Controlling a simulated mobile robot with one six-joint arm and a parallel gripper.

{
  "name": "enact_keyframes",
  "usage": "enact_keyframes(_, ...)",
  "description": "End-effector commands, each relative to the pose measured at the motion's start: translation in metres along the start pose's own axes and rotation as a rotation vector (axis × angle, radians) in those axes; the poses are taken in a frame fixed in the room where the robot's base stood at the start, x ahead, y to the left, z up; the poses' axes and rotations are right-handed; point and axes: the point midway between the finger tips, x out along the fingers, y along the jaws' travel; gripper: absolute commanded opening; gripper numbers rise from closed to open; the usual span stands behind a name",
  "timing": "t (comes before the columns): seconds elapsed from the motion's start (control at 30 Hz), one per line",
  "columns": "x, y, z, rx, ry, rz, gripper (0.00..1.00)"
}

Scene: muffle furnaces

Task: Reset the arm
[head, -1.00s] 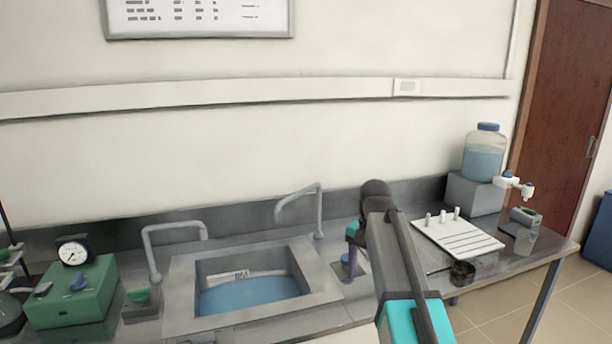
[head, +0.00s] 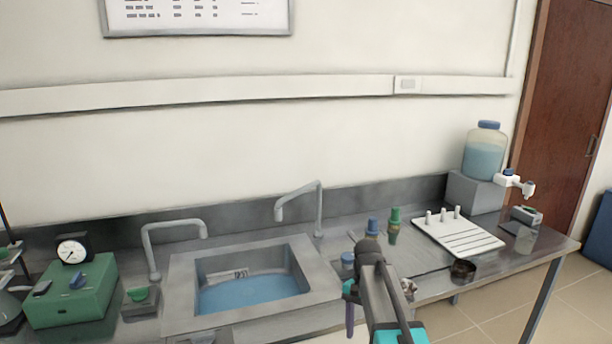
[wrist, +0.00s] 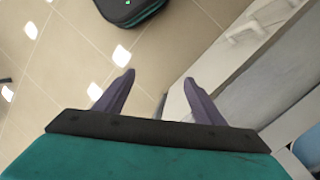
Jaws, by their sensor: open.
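My arm reaches up from the lower right of the head view, in front of the bench. In that view my gripper (head: 350,308) hangs at the bench's front edge, right of the sink, partly hidden by the arm. In the wrist view my gripper (wrist: 160,95) shows two dark purple fingers spread wide apart, with nothing between them. They point down past the bench front at the tiled floor.
The sink (head: 180,290) holds blue water, with two taps behind it. A green box with a gauge (head: 75,295) is at left.

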Motion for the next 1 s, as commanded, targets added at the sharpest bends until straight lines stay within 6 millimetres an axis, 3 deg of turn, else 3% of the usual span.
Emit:
enact_keyframes(0.03, 0.018, 0.003, 0.004, 0.0, -0.017, 0.014, 0.63)
enact_keyframes(0.4, 0.124, 0.022, 0.027, -0.02, -0.111, 0.088, 0.63)
enact_keyframes(1.0, 0.28, 0.072, 0.087, -0.118, -0.239, 0.172, 0.63)
